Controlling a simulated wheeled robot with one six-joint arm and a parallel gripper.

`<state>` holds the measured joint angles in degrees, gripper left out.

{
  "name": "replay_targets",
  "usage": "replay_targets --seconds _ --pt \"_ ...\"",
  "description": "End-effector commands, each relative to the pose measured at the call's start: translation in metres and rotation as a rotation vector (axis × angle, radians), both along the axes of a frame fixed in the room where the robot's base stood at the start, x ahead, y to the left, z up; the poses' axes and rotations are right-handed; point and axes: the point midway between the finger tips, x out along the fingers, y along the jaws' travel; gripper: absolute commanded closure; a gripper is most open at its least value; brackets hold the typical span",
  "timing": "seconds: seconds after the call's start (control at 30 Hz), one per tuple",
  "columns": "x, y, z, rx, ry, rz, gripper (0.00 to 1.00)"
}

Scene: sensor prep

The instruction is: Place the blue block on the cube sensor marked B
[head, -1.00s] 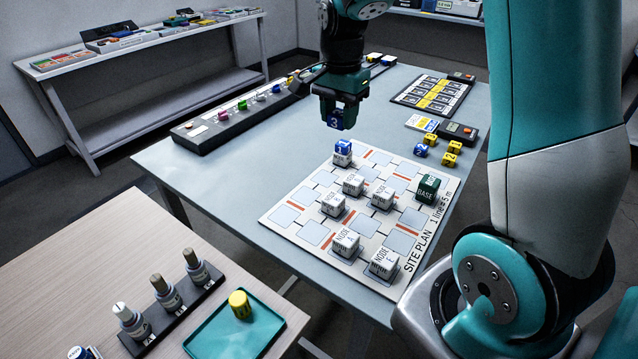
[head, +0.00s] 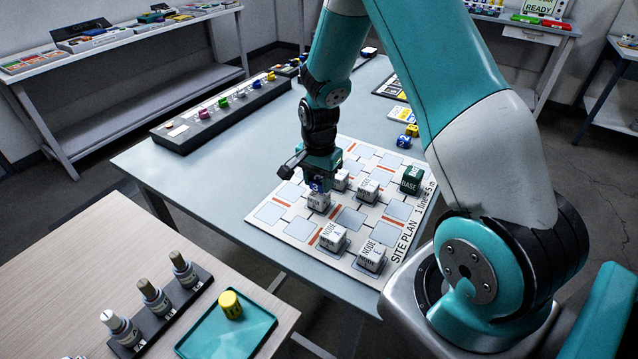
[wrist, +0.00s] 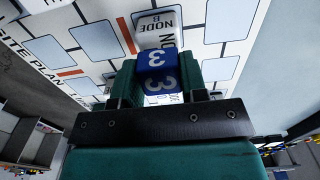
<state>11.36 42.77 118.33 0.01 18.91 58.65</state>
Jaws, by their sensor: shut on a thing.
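My gripper (head: 320,176) is shut on the blue block (head: 316,187), which is low over the near-left part of the site plan. In the wrist view the blue block (wrist: 157,80) shows a white 3 on its faces and sits between the two green fingers. A white cube labelled NODE B (wrist: 158,30) lies right by the block there. In the head view the white cube (head: 318,202) is directly under the block. I cannot tell whether block and cube touch.
Other white node cubes stand close by, including NODE A (head: 332,237) and NODE E (head: 372,257), with a green BASE cube (head: 411,179) at the right. Loose blue (head: 403,141) and yellow (head: 412,130) blocks lie beyond the site plan (head: 297,229).

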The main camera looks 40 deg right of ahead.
Motion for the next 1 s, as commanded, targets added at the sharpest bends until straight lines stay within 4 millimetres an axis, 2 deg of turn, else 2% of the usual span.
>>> replay_targets --seconds 0.13,0.5,0.53,0.6,0.63,0.87,1.0 --pt "0.0 0.0 -0.015 0.001 0.001 0.0 0.83" --pt "0.0 0.0 -0.02 0.0 0.0 0.0 0.83" --pt "0.0 0.0 -0.019 0.0 -0.001 0.0 0.54" --pt "0.0 0.0 -0.018 0.0 -0.001 0.0 0.37" --pt "0.0 0.0 -0.018 0.0 0.0 0.0 0.35" --pt "0.0 0.0 -0.018 0.0 0.0 0.0 0.35" --pt "0.001 0.0 -0.01 -0.001 -0.004 0.0 0.35"
